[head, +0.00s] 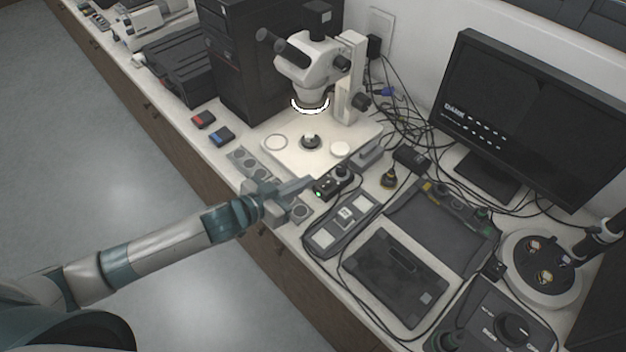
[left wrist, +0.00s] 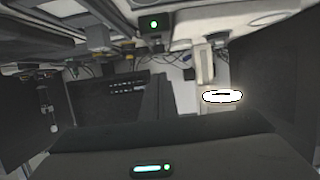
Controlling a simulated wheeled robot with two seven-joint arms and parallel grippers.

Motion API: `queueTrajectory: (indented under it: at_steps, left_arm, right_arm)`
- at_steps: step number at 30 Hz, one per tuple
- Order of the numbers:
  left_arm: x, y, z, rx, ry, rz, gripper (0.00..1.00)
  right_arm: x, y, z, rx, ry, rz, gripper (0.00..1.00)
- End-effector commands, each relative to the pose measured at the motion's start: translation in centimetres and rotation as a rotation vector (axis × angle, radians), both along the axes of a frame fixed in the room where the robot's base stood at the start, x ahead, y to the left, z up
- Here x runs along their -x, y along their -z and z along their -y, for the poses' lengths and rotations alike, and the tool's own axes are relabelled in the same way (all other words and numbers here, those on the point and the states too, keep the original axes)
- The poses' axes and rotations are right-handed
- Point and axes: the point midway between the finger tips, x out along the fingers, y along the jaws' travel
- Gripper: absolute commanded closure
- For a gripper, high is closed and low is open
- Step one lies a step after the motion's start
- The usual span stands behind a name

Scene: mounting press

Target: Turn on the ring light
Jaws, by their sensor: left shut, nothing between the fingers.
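The ring light (head: 310,106) under the microscope head glows white; it also shows as a bright ring in the left wrist view (left wrist: 222,96). Its small black control box (head: 333,184) has a knob on top and a lit green lamp on its front. The green lamp also shows in the left wrist view (left wrist: 154,24). My left gripper (head: 309,181) is shut and empty, its tip just left of the control box. I cannot tell whether the tip touches the box. My right gripper is not in view.
The white microscope (head: 308,62) stands behind the box on a pale base. Loose cables run behind. Small red (head: 203,119) and blue (head: 222,135) boxes sit near the front edge.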

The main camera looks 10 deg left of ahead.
Motion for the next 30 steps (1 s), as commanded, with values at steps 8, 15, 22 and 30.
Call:
queueTrajectory:
  at_steps: [8, 15, 22, 30]
  left_arm:
    - [3.7, -0.2, -2.4, -0.001, 0.000, -0.001, 1.00]
    - [4.8, -0.7, -3.1, 0.000, 0.000, 0.000, 1.00]
    - [4.8, -0.8, -3.1, 0.000, 0.000, 0.000, 1.00]
    - [4.8, -0.7, -3.1, 0.000, 0.000, 0.000, 1.00]
  right_arm:
    - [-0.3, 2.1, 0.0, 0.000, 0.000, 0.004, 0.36]
    - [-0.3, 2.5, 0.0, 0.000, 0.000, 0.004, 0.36]
    - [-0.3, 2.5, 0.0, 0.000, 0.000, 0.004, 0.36]
    - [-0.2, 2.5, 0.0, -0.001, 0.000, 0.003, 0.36]
